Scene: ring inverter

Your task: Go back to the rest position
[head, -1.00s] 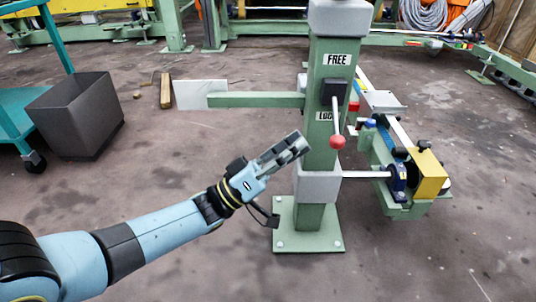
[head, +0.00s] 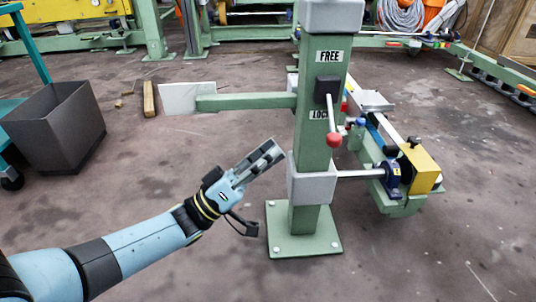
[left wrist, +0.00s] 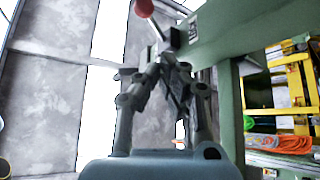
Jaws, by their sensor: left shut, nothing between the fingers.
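My left gripper (head: 272,151) is shut and empty. In the head view it points up and to the right, in front of and just left of the green post (head: 312,150). My right gripper is not in view.
A grey bin (head: 60,132) stands at the left. A green side arm (head: 245,102) with a white plate (head: 187,98) sticks out left from the post. A yellow block (head: 421,166) sits on the rig at the right. The floor at front right is clear.

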